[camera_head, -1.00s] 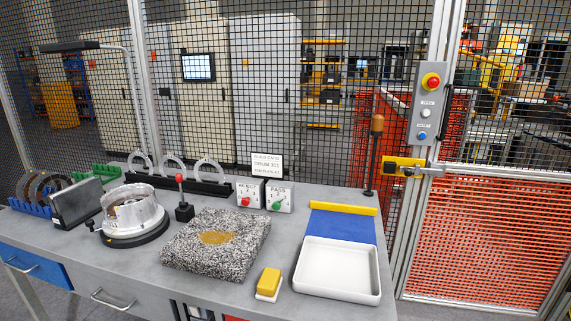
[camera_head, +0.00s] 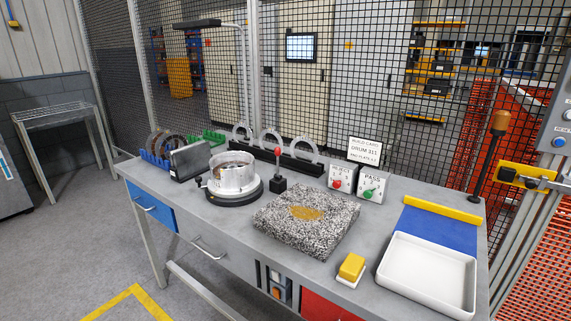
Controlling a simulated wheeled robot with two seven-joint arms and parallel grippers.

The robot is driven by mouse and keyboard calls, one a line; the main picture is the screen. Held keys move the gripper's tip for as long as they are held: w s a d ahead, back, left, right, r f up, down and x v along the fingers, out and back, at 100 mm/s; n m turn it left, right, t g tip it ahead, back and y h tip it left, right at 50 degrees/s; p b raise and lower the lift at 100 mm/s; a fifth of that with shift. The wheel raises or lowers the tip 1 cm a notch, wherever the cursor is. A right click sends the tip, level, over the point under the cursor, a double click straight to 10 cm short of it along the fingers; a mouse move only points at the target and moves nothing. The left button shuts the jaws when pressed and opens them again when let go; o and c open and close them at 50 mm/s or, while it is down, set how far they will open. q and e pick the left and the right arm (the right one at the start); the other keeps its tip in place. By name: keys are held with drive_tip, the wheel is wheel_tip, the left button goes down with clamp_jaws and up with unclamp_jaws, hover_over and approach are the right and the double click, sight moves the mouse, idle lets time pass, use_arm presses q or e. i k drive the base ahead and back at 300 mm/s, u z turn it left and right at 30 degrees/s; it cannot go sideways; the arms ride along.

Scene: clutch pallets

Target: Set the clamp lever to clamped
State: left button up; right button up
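A short upright lever with a red ball knob (camera_head: 277,151) stands on a small black block (camera_head: 278,185) on the grey workbench. To its left, a silver drum (camera_head: 233,174) sits on a round black base (camera_head: 235,198). A small black handle with a ball end (camera_head: 200,182) sticks out at the left side of that base. Which of the two levers is the clamp lever is not marked, and no clamped or unclamped label can be read. Neither of my grippers is in view.
A speckled stone block (camera_head: 308,222), a yellow block (camera_head: 352,266) and a white tray (camera_head: 427,278) stand on the bench. Behind are a black rack with silver rings (camera_head: 281,160), REJECT (camera_head: 341,176) and PASS (camera_head: 372,186) boxes and mesh fencing. Open floor lies left of the bench.

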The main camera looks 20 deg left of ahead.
sight(277, 151)
drive_tip(key=z, duration=2.65)
drive_tip(key=k, duration=1.25)
drive_tip(key=u, duration=1.65)
